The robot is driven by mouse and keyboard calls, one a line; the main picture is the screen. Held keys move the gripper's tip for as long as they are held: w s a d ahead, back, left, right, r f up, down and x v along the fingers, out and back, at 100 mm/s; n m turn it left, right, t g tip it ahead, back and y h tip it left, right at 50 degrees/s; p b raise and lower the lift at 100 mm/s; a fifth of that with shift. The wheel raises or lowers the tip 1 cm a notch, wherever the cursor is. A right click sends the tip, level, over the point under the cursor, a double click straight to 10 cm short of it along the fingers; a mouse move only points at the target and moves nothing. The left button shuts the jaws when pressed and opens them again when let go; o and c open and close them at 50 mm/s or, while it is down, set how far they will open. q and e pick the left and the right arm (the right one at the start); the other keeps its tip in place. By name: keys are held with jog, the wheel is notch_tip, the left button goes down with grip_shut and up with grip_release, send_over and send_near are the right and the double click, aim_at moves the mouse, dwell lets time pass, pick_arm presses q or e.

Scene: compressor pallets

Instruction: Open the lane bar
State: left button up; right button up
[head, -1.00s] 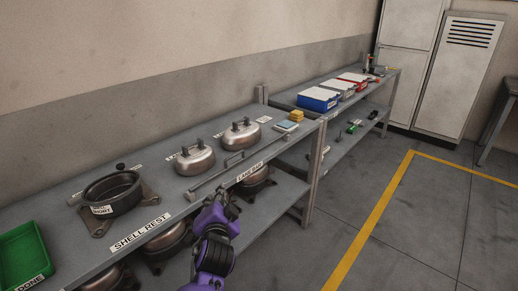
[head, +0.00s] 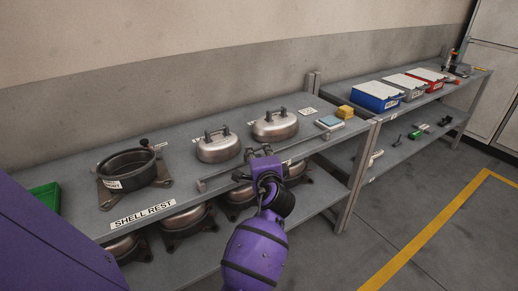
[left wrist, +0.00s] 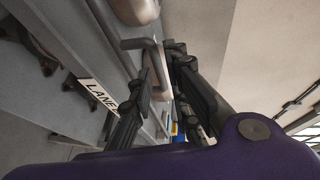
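The lane bar (head: 219,180) is a thin grey bar lying along the front edge of the near shelf's top, with a raised handle on it. My left gripper (head: 264,163) is at the handle and hides part of it in the head view. In the left wrist view the bent grey handle (left wrist: 158,66) lies between the two dark fingers of my left gripper (left wrist: 158,70). The fingers stand apart; I cannot tell whether either touches the handle. The LANE BAR label (left wrist: 97,95) shows on the shelf edge. My right gripper is not in view.
Two lidded metal shells (head: 217,147) (head: 275,126) stand behind the bar. An open dark pot (head: 130,170) and green bin (head: 46,194) are left. Yellow (head: 345,111) and blue (head: 329,121) blocks lie near the bar's right end. More housings sit on the lower shelf.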

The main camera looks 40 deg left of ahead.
aim_at(258, 148)
pick_arm(q)
jog(key=shift+x, duration=2.2)
jog(key=shift+w+d+f, duration=0.1)
jog(key=shift+w+d, duration=0.05)
jog(key=shift+d, duration=0.05)
grip_shut()
